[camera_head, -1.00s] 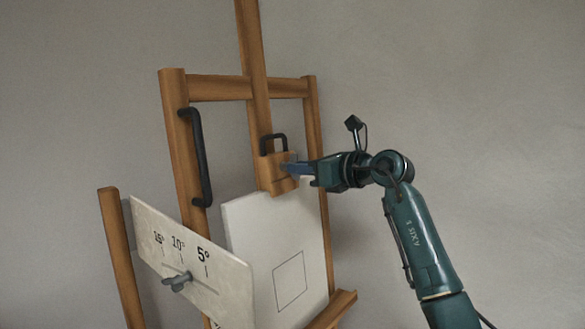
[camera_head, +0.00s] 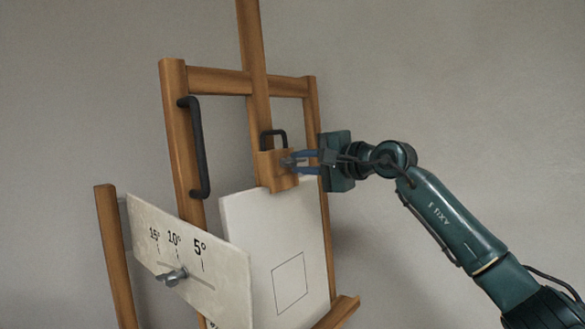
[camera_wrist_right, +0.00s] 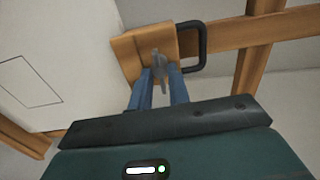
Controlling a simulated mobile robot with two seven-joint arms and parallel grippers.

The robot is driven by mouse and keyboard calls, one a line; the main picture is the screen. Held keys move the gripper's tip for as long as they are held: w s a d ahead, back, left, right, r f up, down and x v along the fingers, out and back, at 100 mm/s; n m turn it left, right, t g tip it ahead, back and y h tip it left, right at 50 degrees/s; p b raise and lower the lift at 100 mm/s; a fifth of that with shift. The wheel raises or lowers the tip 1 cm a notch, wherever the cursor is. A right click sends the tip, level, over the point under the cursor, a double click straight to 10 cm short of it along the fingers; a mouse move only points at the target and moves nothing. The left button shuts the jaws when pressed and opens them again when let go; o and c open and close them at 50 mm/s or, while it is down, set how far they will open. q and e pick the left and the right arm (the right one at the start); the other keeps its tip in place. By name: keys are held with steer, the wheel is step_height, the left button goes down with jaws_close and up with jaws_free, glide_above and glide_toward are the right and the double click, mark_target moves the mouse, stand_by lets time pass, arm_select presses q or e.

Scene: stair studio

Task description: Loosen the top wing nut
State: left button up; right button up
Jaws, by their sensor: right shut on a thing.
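The top wing nut (camera_wrist_right: 159,64) is a small grey metal piece on the front of the wooden clamp block (camera_head: 268,174) on the easel's central mast. In the head view the nut is mostly hidden by the fingers. My right gripper (camera_head: 291,162) comes in from the right with its blue fingers around the nut. In the right wrist view the two fingers (camera_wrist_right: 160,75) are on either side of the nut's wings, shut on it. My left gripper is in neither view.
A black handle (camera_head: 273,134) sits above the block, and a longer one (camera_head: 197,150) is on the left post. A white canvas (camera_head: 250,225) stands below the block. A lower wing nut (camera_head: 172,276) is on the angle-marked plate (camera_head: 215,290). The right side is a bare wall.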

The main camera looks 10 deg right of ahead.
steer(key=o, duration=0.6)
steer(key=shift+c, duration=0.2)
steer(key=shift+s+d+b, duration=0.3)
steer(key=shift+s+d, duration=0.05)
steer(key=shift+s, duration=0.05)
steer(key=shift+b+v, duration=0.4)
steer(key=shift+v, duration=0.5)
steer(key=b+v, duration=0.1)
steer(key=v, duration=0.2)
steer(key=shift+s+r, duration=0.1)
